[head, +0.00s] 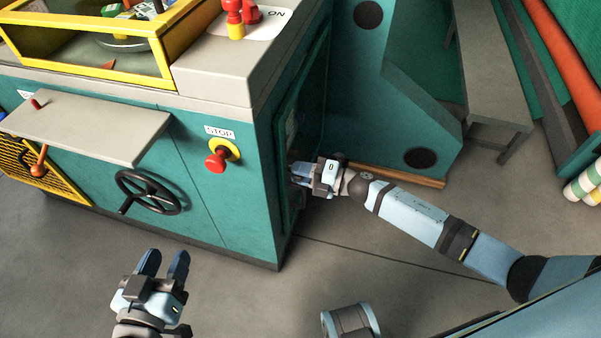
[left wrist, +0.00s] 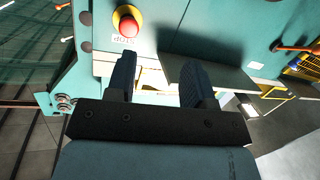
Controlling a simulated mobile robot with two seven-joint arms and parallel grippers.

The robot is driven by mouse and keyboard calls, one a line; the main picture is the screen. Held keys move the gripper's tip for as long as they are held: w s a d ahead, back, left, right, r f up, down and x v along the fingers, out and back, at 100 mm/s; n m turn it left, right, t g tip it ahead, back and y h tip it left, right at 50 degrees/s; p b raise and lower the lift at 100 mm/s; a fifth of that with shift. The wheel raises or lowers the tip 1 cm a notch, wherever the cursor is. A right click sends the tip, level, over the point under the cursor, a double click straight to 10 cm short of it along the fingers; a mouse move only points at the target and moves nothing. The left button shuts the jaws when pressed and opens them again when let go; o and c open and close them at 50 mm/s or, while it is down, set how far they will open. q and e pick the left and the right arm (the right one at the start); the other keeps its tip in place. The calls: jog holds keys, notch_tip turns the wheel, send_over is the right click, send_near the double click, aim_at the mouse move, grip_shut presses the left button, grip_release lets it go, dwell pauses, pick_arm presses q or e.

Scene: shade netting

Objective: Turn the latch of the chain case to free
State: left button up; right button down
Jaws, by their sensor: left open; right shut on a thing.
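The chain case seems to be the dark teal panel (head: 306,98) on the right side face of the teal machine, seen at a steep angle in the head view. My right gripper (head: 300,172) reaches in from the right and is shut at this panel's lower part. Its fingers hide what they hold, most likely the latch, so I cannot tell which way the latch is turned. My left gripper (head: 165,264) is open and empty, low in front of the machine, apart from everything. Its two spread fingers also show in the left wrist view (left wrist: 158,78).
The machine front has a red stop button (head: 216,161), a black handwheel (head: 149,191), a grey shelf (head: 95,126) and an orange-knobbed lever (head: 39,165). A yellow frame (head: 90,70) stands on top. A grey bench (head: 485,75) is at the back right. The floor in front is clear.

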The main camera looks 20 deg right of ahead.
pick_arm(q)
jog(key=shift+r, duration=0.45)
pick_arm(e)
jog(key=shift+n, duration=0.5)
jog(key=c, duration=1)
grip_release()
jog(key=shift+c, duration=0.2)
pick_arm(q)
jog(key=shift+f, duration=0.3)
jog(key=f, duration=0.1)
jog(key=a+f+g+p, duration=0.1)
jog(key=s+f+y, duration=0.1)
jog(key=shift+a+f+g+p, duration=0.2)
jog(key=shift+g+p, duration=0.1)
pick_arm(e)
jog(key=v, duration=1.3)
jog(key=shift+s+d, duration=0.3)
